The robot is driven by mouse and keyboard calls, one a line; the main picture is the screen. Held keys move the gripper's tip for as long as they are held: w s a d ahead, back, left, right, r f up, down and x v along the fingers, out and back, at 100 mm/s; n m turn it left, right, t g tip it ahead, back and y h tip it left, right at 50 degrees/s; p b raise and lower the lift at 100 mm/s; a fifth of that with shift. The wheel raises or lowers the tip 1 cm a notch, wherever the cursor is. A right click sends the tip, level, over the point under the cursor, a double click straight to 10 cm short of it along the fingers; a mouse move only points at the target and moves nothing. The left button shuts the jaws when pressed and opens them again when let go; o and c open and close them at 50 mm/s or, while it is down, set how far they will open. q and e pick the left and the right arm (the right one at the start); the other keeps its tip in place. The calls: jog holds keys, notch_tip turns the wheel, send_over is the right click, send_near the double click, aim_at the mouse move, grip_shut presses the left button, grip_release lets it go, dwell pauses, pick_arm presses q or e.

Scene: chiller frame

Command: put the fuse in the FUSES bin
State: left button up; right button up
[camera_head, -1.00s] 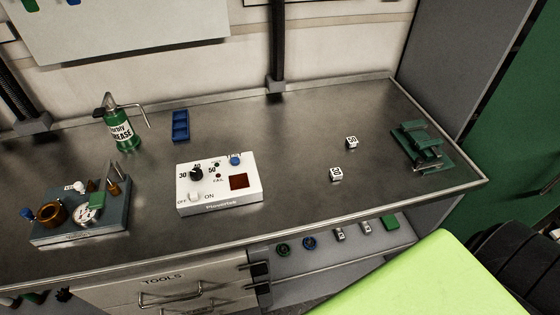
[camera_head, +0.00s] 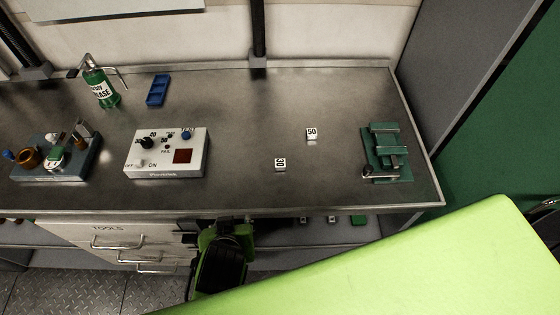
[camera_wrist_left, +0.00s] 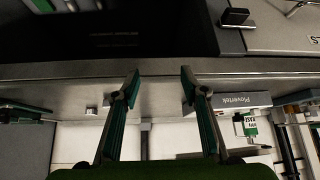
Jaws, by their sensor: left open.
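Two small white cubes lie on the grey metal counter, one marked 50 (camera_head: 311,134) and one marked 30 (camera_head: 280,164); I cannot tell whether either is the fuse. One small white block (camera_wrist_left: 91,110) also shows in the left wrist view, left of the fingers. My left gripper (camera_wrist_left: 160,88) is open with nothing between its fingers. In the head view a black and green part of my left arm (camera_head: 222,255) is low in front of the counter, apart from the cubes. No bin marked FUSES is legible. My right gripper is not in view.
A white tester box (camera_head: 166,153) stands left of the cubes, with a blue tray (camera_head: 158,90) and green grease can (camera_head: 100,88) behind. A green fixture (camera_head: 387,152) stands at the right. Drawers marked TOOLS (camera_head: 107,229) sit below.

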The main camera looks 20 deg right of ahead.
pick_arm(q)
jog(key=w+d+r+t+h, duration=0.15)
jog(key=d+r, duration=0.25)
jog(key=d, duration=0.4)
jog(key=m+t, duration=0.1)
jog(key=t, duration=0.1)
send_near(280, 164)
jog(key=p+x, duration=0.1)
jog(key=x, duration=0.2)
jog(key=shift+w+d+r, duration=0.1)
jog(key=shift+r, duration=0.05)
jog(key=shift+w+d+f, duration=0.1)
jog(key=shift+w+f, duration=0.15)
jog(key=shift+w+f+p, duration=0.2)
jog(key=shift+w+p, duration=0.25)
jog(key=shift+p, duration=0.2)
jog(key=p+x, duration=0.1)
jog(key=x, duration=0.2)
jog(key=shift+w+f, duration=0.25)
jog(key=shift+f, duration=0.1)
jog(key=shift+w+d+f, duration=0.1)
jog(key=shift+w, duration=0.05)
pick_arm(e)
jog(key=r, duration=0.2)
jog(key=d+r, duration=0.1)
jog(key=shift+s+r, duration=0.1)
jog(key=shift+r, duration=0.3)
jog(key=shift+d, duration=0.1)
